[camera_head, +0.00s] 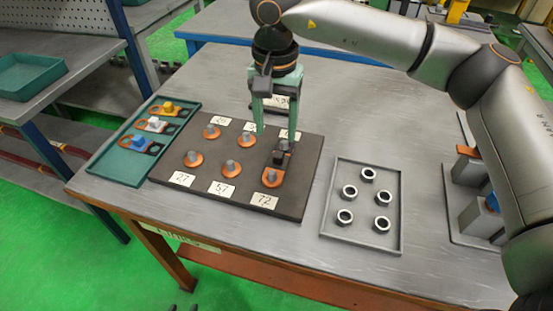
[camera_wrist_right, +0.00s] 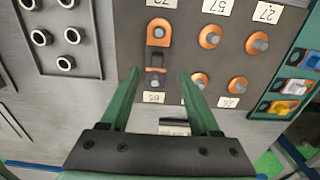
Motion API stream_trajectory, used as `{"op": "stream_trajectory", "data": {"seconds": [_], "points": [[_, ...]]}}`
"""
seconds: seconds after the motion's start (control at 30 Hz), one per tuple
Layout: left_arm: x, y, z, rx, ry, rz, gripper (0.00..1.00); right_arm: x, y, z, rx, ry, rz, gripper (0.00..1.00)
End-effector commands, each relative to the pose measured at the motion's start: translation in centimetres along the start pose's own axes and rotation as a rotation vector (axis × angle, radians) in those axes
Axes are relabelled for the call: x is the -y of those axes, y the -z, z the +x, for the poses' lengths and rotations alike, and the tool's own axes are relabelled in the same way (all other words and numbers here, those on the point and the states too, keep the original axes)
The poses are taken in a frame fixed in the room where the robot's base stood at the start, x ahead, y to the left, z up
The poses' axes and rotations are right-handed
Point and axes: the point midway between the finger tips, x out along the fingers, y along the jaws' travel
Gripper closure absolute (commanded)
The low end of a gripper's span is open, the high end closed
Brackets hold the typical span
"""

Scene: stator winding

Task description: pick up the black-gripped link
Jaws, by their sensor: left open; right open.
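The black-gripped link (camera_head: 280,158) lies on the dark board (camera_head: 222,203), near its right edge, above the label 72. It is copper-coloured with an upright black grip. In the right wrist view the link (camera_wrist_right: 157,50) lies ahead of the fingertips, its black grip just beyond them. My right gripper (camera_head: 276,133) is open and empty, pointing down over the right part of the board. It also shows in the right wrist view (camera_wrist_right: 160,74). At the bottom edge of the head view only two dark tips of my left gripper (camera_head: 183,307) show, apart and empty.
Several copper-ringed posts (camera_head: 230,168) stand on the board. A green tray (camera_head: 113,175) at left holds yellow-, white- and blue-gripped links. A grey tray (camera_head: 335,242) at right holds several nuts. Another tray with blocks lies at the far right. The table behind the board is mostly clear.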

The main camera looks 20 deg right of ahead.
Motion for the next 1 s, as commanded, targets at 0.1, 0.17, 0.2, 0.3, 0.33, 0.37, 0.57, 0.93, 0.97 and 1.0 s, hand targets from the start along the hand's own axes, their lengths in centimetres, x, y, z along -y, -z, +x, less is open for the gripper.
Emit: {"op": "stream_trajectory", "data": {"seconds": [0.1, 0.17, 0.2, 0.3, 0.33, 0.37, 0.57, 0.93, 0.97, 1.0], "points": [[0.0, 0.0, 0.0, 0.001, 0.000, 0.001, 0.50, -0.1, 0.0, 1.4, 0.000, -0.001, 0.001, 0.38], [0.0, 0.0, 0.0, 0.001, 0.000, 0.001, 0.50, -0.1, 0.1, 1.7, -0.001, 0.000, 0.002, 0.38], [0.0, 0.0, 0.0, 0.001, 0.000, 0.001, 0.50, -0.1, 0.1, 1.9, -0.001, -0.001, 0.002, 0.38], [0.0, 0.0, -0.1, 0.002, 0.000, 0.001, 0.50, -0.3, 0.2, 3.0, 0.002, -0.002, 0.002, 0.38], [0.0, 0.0, -0.1, 0.002, 0.000, 0.001, 0.50, -0.4, 0.2, 3.5, 0.002, -0.004, 0.002, 0.38], [0.0, 0.0, -0.1, 0.003, 0.001, 0.001, 0.50, -0.5, 0.3, 4.0, 0.002, -0.003, 0.002, 0.38], [0.2, -0.1, -0.1, 0.004, 0.004, 0.001, 0.50, -0.6, 0.4, 6.5, 0.000, -0.001, 0.003, 0.38], [0.3, -0.4, -0.1, 0.008, 0.008, 0.000, 0.50, -0.5, 0.5, 6.9, -0.001, 0.000, 0.003, 0.46], [0.3, -0.4, -0.1, 0.009, 0.008, 0.000, 0.50, -0.5, 0.5, 6.9, -0.001, 0.000, 0.003, 0.50], [0.3, -0.4, -0.1, 0.009, 0.008, 0.000, 0.50, -0.5, 0.5, 6.9, -0.001, 0.001, 0.003, 0.54]]}}
